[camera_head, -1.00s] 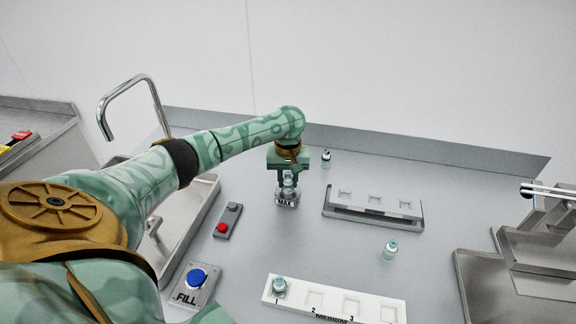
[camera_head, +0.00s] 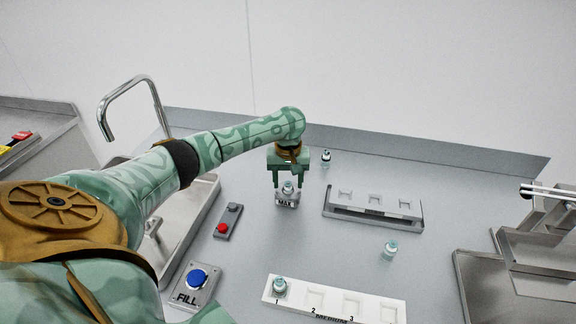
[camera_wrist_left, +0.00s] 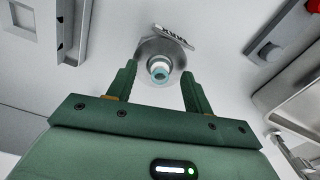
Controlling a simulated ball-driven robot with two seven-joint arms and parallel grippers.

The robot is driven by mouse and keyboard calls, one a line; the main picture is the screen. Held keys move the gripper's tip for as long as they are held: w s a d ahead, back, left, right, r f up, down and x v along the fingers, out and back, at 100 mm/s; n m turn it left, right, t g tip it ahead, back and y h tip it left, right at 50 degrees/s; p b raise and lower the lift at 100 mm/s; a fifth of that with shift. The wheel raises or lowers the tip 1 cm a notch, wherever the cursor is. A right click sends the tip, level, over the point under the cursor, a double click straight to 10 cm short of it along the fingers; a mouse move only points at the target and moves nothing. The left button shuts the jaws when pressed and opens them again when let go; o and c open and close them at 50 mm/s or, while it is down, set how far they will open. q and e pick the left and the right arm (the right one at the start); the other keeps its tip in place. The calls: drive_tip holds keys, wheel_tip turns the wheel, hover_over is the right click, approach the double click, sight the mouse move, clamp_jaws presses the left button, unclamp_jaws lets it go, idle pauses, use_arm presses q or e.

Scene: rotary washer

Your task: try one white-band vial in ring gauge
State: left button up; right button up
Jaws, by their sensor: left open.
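The ring gauge (camera_head: 287,200), a small metal block marked MAX, stands on the bench. A clear vial (camera_head: 289,187) with a pale teal top stands upright in it. In the left wrist view the vial (camera_wrist_left: 159,70) sits within the round gauge (camera_wrist_left: 147,48), its lower part hidden. My left gripper (camera_head: 289,182) is open around and above the vial; in the wrist view its fingers stand apart on either side, clear of the glass. Other vials are a loose one (camera_head: 390,250) and a dark-banded one (camera_head: 326,157) behind. My right gripper is not in view.
A grey rack (camera_head: 372,212) with empty pockets stands right of the gauge. A red-button box (camera_head: 228,222), blue FILL button (camera_head: 197,279) and sink lie left. Metal equipment (camera_head: 500,285) stands at right.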

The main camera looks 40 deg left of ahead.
sight(288, 183)
use_arm(q)
wheel_tip(288, 183, up, 16)
drive_tip(key=p, duration=0.7)
idle(0.4)
